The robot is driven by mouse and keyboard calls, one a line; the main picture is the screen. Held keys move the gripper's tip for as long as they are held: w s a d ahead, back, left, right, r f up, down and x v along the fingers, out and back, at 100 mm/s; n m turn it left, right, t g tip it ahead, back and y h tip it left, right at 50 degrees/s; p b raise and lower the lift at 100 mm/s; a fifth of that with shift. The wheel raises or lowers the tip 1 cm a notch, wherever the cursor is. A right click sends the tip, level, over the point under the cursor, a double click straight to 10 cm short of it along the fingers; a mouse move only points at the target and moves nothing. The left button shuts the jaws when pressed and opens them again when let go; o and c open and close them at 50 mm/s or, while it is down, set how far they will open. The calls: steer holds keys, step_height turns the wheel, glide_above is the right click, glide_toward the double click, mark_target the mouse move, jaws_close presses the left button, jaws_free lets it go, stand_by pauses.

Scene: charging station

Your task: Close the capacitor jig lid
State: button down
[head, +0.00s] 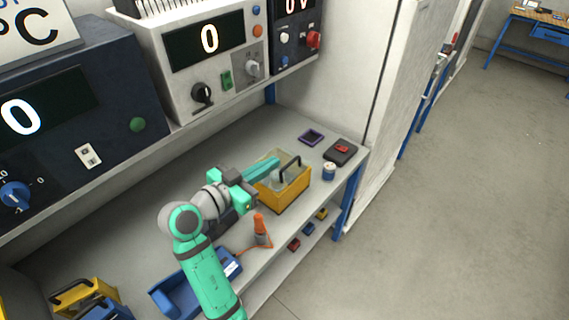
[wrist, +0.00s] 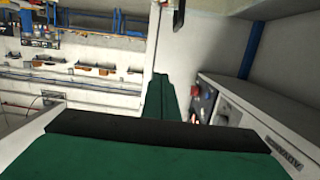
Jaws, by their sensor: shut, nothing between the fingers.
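The yellow box with a dark handle (head: 288,192), which I take for the capacitor jig, stands on the grey bench in the head view. A pale panel edged in yellow shows at its back left, partly behind my fingers; I cannot tell clearly how far its lid is raised. My gripper (head: 277,162) is shut and empty, its green fingers reaching over the box's back left part. I cannot tell whether they touch it. In the wrist view the closed fingers (wrist: 168,98) point away to the room, and the jig is not visible.
An orange-tipped tool (head: 260,228) and a blue tray (head: 178,290) lie near my arm. A small can (head: 329,171) and a dark case (head: 341,151) stand right of the box. Instruments (head: 210,55) sit on a shelf above.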

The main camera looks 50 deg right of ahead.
steer(key=w+a+f+n+g, duration=0.1)
steer(key=w+a+n, duration=0.15)
steer(key=w, duration=0.25)
glide_above(287, 167)
steer(key=w+a, duration=0.2)
step_height(287, 167, down, 2)
steer(key=f, duration=0.2)
steer(key=shift+s+d+f+n+y, duration=0.15)
steer(key=shift+d+f+n+y, duration=0.1)
steer(key=shift+f+y, duration=0.15)
steer(key=shift+s+f, duration=0.25)
steer(key=shift+f, duration=0.45)
steer(key=shift+s+f+m+t, duration=0.15)
steer(key=shift+s+f+m, duration=0.2)
steer(key=shift+f, duration=0.15)
steer(key=shift+s+f+m+t, duration=0.15)
steer(key=shift+s+f+m, duration=0.15)
steer(key=shift+f, duration=0.2)
